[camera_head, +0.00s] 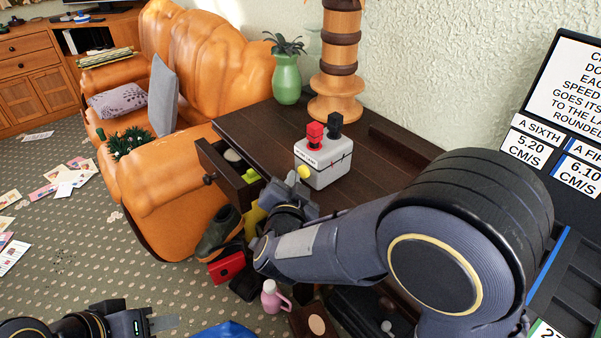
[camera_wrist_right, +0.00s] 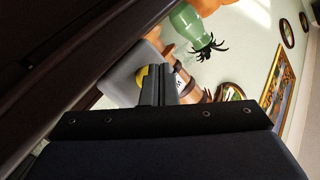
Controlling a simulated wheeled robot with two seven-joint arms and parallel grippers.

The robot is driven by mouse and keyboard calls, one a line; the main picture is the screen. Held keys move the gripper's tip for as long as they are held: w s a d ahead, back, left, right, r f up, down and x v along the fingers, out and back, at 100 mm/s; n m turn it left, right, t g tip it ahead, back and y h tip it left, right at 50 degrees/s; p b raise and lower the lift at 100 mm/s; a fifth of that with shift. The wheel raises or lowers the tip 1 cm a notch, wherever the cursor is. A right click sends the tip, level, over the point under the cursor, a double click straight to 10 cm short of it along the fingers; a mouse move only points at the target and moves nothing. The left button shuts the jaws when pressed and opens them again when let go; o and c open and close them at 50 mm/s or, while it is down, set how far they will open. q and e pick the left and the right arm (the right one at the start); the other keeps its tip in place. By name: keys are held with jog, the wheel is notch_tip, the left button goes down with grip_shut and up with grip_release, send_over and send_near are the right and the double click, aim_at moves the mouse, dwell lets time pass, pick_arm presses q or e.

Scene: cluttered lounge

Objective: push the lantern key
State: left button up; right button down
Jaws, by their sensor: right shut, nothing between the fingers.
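A grey box (camera_head: 324,166) stands on the dark wooden table, with a red block-shaped key (camera_head: 315,136) and a black one (camera_head: 334,125) on top. A yellow round knob (camera_head: 304,173) is at its lower left side. The label on the box is too small to read, so I cannot tell which part is the lantern key. My right gripper (camera_head: 308,204) is just below the box, shut and empty. In the right wrist view its fingertips (camera_wrist_right: 158,72) overlap the yellow knob (camera_wrist_right: 142,74). My left gripper (camera_head: 164,322) is low at the left, far from the box; its jaw state is unclear.
An open drawer (camera_head: 222,172) juts out left of the box. A wooden column (camera_head: 337,60) and a green vase (camera_head: 287,80) stand behind. An orange sofa (camera_head: 165,190) is to the left. A sign panel (camera_head: 570,90) is at right.

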jog(key=shift+d, duration=0.1)
dwell(0.3)
jog(key=shift+w+d, duration=0.25)
jog(key=shift+d, duration=0.05)
jog(key=shift+a, duration=0.1)
jog(key=shift+s+a, duration=0.25)
jog(key=shift+a, duration=0.1)
dwell(0.3)
jog(key=s+a, duration=0.1)
jog(key=a, duration=0.1)
jog(key=s+a+p, duration=0.1)
jog(key=s+a, duration=0.1)
jog(key=shift+s+a, duration=0.3)
jog(key=shift+a, duration=0.05)
dwell(0.5)
